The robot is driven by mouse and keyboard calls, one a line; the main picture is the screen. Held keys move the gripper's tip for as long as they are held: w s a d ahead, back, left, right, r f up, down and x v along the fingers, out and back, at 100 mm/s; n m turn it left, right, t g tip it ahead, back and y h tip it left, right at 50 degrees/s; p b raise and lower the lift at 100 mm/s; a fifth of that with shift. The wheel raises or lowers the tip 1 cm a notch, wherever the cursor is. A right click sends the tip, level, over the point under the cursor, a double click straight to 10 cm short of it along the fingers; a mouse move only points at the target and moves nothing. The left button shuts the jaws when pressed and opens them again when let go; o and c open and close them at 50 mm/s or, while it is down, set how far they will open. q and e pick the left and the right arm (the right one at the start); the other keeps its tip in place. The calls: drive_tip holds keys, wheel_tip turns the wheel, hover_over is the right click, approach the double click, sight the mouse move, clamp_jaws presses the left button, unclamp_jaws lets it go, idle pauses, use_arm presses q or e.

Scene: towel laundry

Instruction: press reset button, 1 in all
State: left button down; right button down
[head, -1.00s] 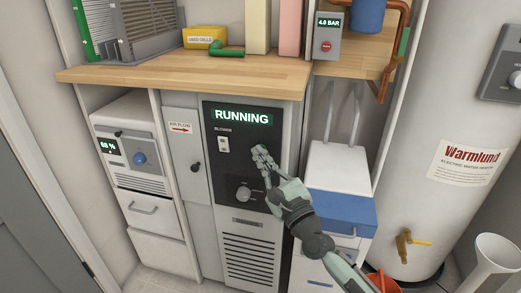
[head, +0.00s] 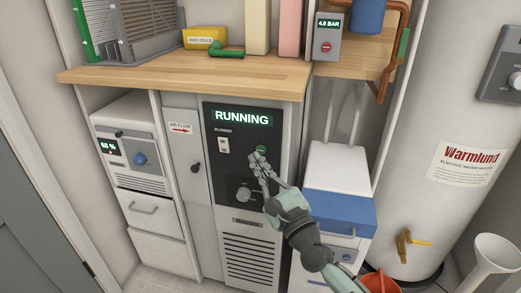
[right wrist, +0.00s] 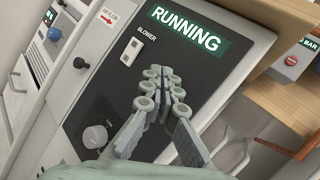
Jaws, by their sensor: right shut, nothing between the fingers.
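The dark control panel (head: 238,175) of the blower cabinet has a lit display (head: 242,118) reading RUNNING. A small round green button (head: 261,149) shows just above my right fingertips in the head view; no "reset" label is readable. My right gripper (head: 258,161) is shut and empty, in front of the panel just below this button. I cannot tell whether it touches the panel. In the right wrist view, the shut fingers (right wrist: 164,80) point at the panel below the display, and the green button is not visible there. My left gripper is out of view.
The panel also carries a white blower switch (head: 223,145) and a round knob (head: 243,194). A grey box (head: 328,36) with a red button and a 4.0 BAR display hangs at upper right. The wooden countertop (head: 190,75) juts out above; a water heater (head: 450,110) stands right.

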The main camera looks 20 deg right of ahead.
drive_tip(key=shift+s+a, duration=0.6)
drive_tip(key=shift+s, duration=0.3)
drive_tip(key=shift+s+a, duration=0.55)
drive_tip(key=shift+s, duration=0.3)
